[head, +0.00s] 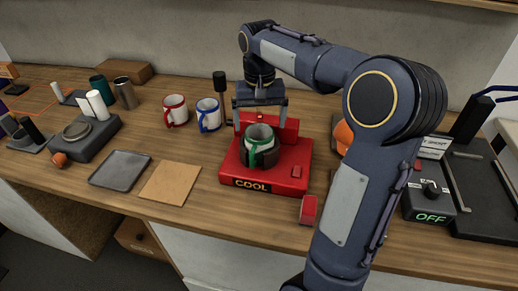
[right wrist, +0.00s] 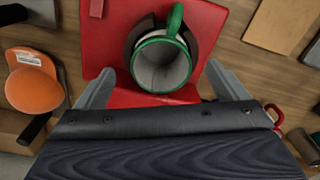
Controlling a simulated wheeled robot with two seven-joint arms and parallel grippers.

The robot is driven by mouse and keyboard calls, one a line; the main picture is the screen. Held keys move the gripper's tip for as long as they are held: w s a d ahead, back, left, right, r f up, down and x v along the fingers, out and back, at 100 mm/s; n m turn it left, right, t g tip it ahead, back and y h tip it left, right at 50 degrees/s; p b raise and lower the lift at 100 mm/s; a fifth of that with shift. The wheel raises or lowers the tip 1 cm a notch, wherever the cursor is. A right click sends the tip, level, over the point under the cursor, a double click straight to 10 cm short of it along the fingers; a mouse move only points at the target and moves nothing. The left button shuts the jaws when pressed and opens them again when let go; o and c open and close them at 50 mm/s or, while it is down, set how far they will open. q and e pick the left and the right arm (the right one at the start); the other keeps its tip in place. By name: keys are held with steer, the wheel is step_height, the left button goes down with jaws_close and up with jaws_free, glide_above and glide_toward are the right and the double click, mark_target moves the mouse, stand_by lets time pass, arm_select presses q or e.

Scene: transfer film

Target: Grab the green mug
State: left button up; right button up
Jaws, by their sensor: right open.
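The green mug (head: 260,133), white inside with a green rim and handle, stands upright in a dark round seat on the red machine (head: 230,172) marked COOL. Its handle faces the front of the table. In the right wrist view, the mug (right wrist: 163,66) lies mouth toward the camera between the fingers. My right gripper (head: 260,117) is open, behind and above the mug; its fingers (right wrist: 160,88) are spread either side of it, with no grip visible. My left gripper is not in view.
A red mug (head: 175,115) and a blue mug (head: 208,116) stand left of the machine. A grey tray (head: 120,170) and a tan mat (head: 170,183) lie at the front left. An orange object (right wrist: 35,90) is beside the machine. A device marked OFF (head: 430,205) sits at right.

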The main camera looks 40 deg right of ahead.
mark_target(259, 135)
step_height(259, 135, down, 6)
steer(key=shift+w+r, duration=0.1)
steer(key=shift+r, duration=0.05)
steer(key=c, duration=1.6)
